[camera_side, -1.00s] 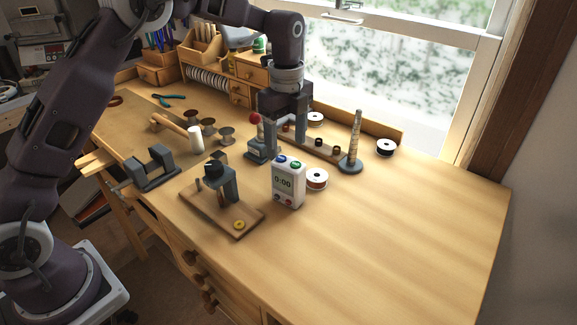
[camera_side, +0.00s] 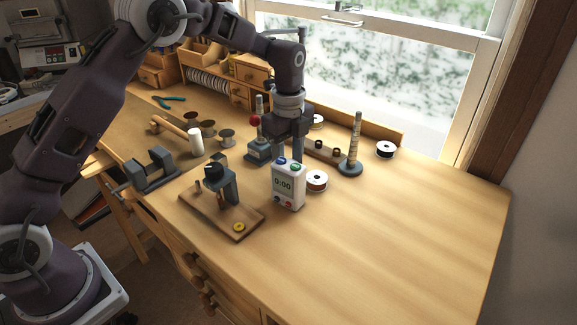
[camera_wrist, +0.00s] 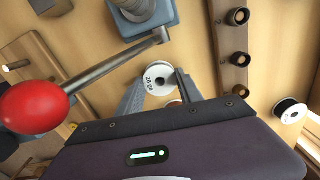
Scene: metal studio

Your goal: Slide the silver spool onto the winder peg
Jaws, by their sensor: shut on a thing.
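The silver spool (camera_wrist: 158,78) has a white face marked "26 ga" and sits between my two fingertips in the wrist view. My gripper (camera_wrist: 160,88) is shut on it. In the side view my gripper (camera_side: 291,152) points down behind the white timer, which hides the fingertips and the spool. The winder (camera_side: 258,150) is a grey block just left of my gripper, with a red-knobbed crank (camera_side: 254,120). Its upright peg (camera_side: 259,103) rises behind the knob. In the wrist view the crank arm (camera_wrist: 115,62) passes close to the spool's upper left.
A low wooden rack (camera_side: 325,152), a ringed grey post (camera_side: 354,145) and a black spool (camera_side: 386,149) are to the right. The bench's right front is clear.

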